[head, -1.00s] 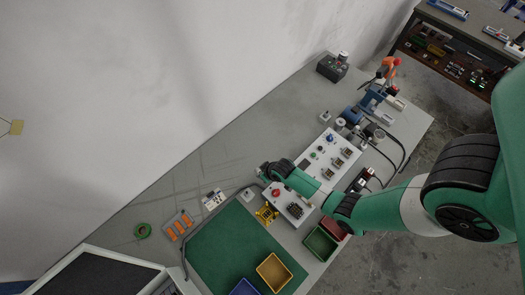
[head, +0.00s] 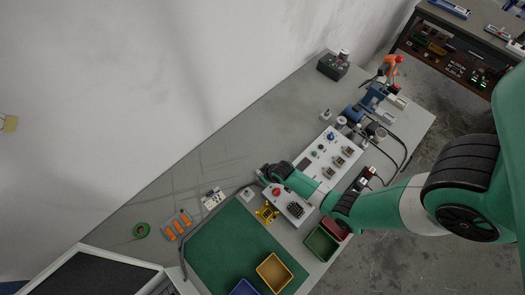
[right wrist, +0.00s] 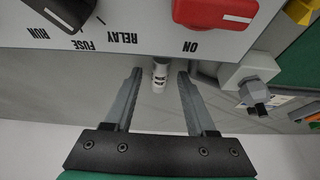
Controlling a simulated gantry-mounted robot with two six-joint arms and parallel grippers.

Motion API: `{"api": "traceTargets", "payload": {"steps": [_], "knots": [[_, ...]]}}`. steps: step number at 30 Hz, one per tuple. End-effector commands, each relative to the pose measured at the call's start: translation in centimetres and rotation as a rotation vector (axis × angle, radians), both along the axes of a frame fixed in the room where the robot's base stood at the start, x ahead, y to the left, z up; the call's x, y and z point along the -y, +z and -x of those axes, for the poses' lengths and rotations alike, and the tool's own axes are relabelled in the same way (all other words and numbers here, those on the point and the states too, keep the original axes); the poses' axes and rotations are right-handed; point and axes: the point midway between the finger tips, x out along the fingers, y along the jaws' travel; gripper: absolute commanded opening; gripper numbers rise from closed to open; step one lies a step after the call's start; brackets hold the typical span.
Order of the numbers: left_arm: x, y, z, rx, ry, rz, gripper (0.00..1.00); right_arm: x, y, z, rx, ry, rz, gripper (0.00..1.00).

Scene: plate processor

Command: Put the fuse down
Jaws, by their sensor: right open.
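A small pale cylinder, seemingly the fuse (right wrist: 160,74), shows in the right wrist view, beside the edge of the white control panel (right wrist: 150,42). My right gripper (right wrist: 159,77) is open, with one finger on each side of the fuse and a visible gap to each. I cannot tell whether the fuse touches the grey table (right wrist: 90,100). In the head view my right arm's wrist lies over the panel's left end and hides the fingers and the fuse. My left gripper is in neither view.
Close to the fingers are a black knob (right wrist: 72,8), a red switch (right wrist: 215,10) and a grey block with a dark knob (right wrist: 250,75). In the head view a green mat (head: 215,245) holds a yellow bin (head: 274,272). The table behind the panel is mostly clear.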

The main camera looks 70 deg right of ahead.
Motion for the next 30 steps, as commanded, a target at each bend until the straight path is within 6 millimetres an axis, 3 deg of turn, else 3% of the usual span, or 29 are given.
{"api": "traceTargets", "payload": {"steps": [7, 12, 16, 21, 30], "knots": [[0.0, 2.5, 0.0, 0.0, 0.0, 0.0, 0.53, -0.6, 3.8, 1.2, 0.002, 0.0, 0.001, 0.56], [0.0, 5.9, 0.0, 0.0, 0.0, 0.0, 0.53, -1.3, 8.3, 2.9, -0.001, 0.0, 0.0, 0.56], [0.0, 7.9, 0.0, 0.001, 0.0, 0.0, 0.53, -1.7, 10.3, 3.8, -0.001, 0.0, 0.0, 0.56], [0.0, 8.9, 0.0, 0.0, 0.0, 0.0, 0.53, -2.0, 11.3, 4.4, -0.001, 0.0, 0.0, 0.56], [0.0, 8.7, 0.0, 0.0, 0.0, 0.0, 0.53, -2.1, 11.2, 4.5, 0.0, 0.0, 0.0, 0.56]]}}
